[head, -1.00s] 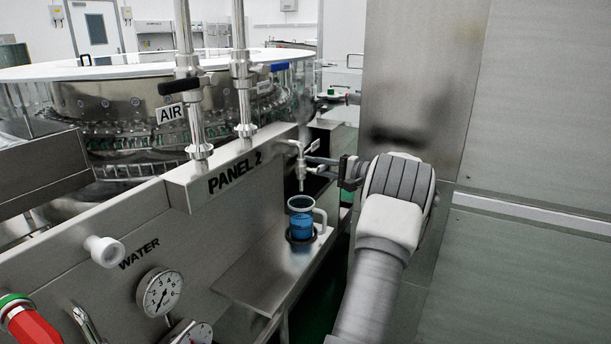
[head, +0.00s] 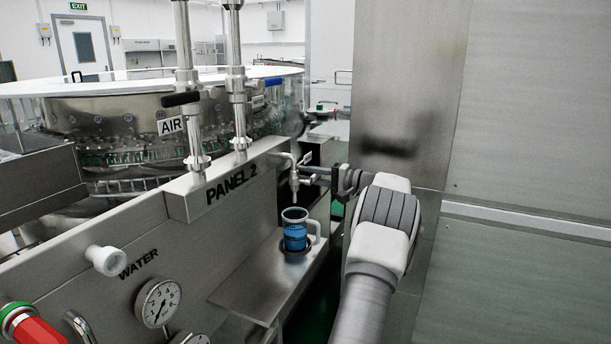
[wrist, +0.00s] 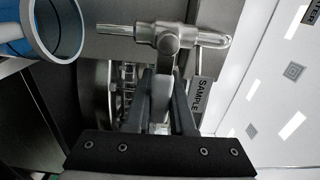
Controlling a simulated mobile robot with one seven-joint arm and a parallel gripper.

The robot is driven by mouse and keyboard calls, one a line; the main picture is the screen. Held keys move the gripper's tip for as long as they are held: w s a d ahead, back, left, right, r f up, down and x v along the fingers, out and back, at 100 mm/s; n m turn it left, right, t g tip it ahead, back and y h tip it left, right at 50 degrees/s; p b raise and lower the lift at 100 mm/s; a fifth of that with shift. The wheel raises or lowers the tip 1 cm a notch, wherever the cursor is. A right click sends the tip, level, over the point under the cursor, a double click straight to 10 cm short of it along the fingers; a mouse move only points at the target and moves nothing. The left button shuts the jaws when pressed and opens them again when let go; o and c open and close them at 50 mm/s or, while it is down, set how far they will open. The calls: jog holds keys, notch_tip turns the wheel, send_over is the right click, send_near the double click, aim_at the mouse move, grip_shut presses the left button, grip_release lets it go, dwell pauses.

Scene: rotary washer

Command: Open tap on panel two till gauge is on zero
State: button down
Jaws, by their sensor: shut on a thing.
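The metal sample tap (head: 294,178) sticks out from the end of panel two (head: 225,190), above a cup of blue liquid (head: 295,237). My gripper (head: 312,172) reaches in from the right at the tap. In the wrist view the tap body (wrist: 170,32) lies across the top, and my gripper's (wrist: 165,82) two dark fingers are shut on the tap's handle, which is largely hidden between them. The dial gauge (head: 158,302) is at the lower left of the panel. Its needle points toward the lower part of the dial; the exact reading is too small to tell.
The blue cup (wrist: 40,28) is close to the tap's spout in the wrist view. A metal shelf (head: 265,275) holds the cup. A steel cabinet wall (head: 405,90) stands close on my arm's right.

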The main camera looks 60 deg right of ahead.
jog(key=c, duration=0.8)
grip_release()
jog(key=shift+o, duration=0.2)
jog(key=s+d+p, duration=0.2)
jog(key=s+p, duration=0.2)
jog(key=s, duration=1.3)
jog(key=shift+s+d, duration=0.15)
